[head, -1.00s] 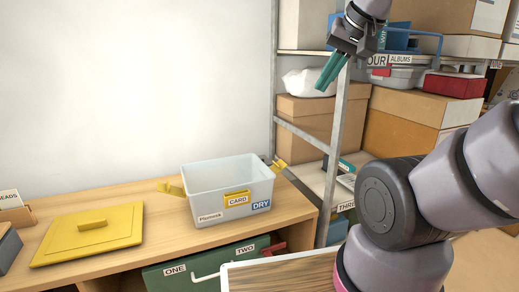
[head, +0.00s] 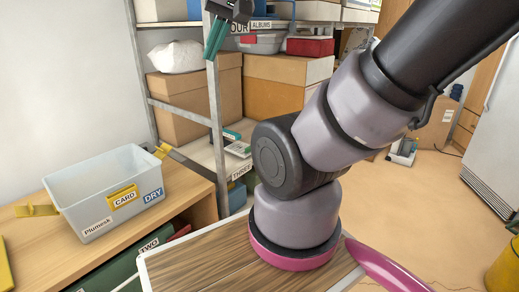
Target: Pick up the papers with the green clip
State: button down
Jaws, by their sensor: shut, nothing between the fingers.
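I cannot make out papers with a green clip for certain in the head view. A small whitish item (head: 238,149) lies on the middle shelf of the rack, and a small teal item (head: 231,134) lies just behind it; both are too small to identify. My gripper (head: 214,45) shows at the top, in front of the rack post, with its teal fingers together and pointing down. It holds nothing, and its upper part is cut off by the frame edge.
A clear bin (head: 85,211) labelled CARD and DRY stands on the wooden bench (head: 185,192) at left. A metal rack (head: 215,125) holds cardboard boxes (head: 197,100) and a red box (head: 310,47). Floor (head: 430,205) is open at right; a white appliance (head: 498,120) stands beyond.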

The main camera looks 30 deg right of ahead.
aim_at(241, 149)
jog(key=z, duration=0.7)
jog(key=i+l+z, duration=0.1)
jog(key=i, duration=0.35)
jog(key=i+l+z, duration=0.1)
jog(key=i, duration=0.35)
jog(key=l, duration=0.05)
